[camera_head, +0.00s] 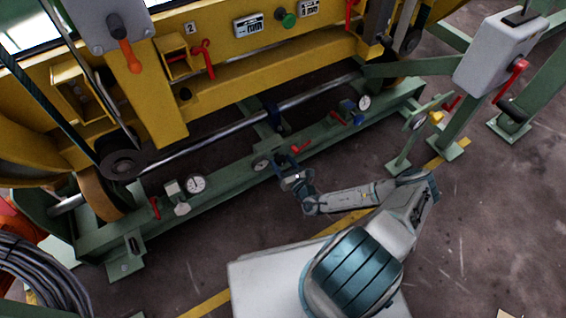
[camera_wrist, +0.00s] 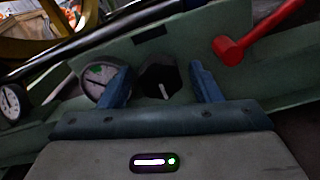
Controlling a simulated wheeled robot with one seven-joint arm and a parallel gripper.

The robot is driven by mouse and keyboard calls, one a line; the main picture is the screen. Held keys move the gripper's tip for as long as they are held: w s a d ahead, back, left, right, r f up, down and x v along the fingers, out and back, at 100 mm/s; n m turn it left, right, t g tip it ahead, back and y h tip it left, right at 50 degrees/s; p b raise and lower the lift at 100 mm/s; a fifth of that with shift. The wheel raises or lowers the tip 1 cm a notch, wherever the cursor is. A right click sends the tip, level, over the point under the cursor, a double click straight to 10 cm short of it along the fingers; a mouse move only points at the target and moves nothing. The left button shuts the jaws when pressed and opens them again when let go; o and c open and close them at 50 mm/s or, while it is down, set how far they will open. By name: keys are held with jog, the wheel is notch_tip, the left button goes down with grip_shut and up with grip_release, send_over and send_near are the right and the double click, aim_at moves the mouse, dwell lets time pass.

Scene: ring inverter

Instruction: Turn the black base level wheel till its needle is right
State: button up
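The black base level wheel (camera_wrist: 160,82) is a dark knob with a pale mark, in the middle of the wrist view. My gripper (camera_wrist: 160,68) is open, with one blue finger on each side of the wheel and a visible gap at the right finger. A round dial (camera_wrist: 98,82) with a green patch is just left of the wheel, partly hidden by the left finger. Its needle is too unclear to read. In the head view my gripper (camera_head: 290,175) is at the green base beam, close to the small dial (camera_head: 262,162). The wheel is hard to make out there.
A red lever (camera_wrist: 232,48) stands right of the wheel in the wrist view. Another dial (camera_wrist: 10,102) is at far left. In the head view red handles (camera_head: 337,117) and more dials (camera_head: 195,184) line the green beam (camera_head: 225,173).

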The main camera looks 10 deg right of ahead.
jog(key=c, duration=0.7)
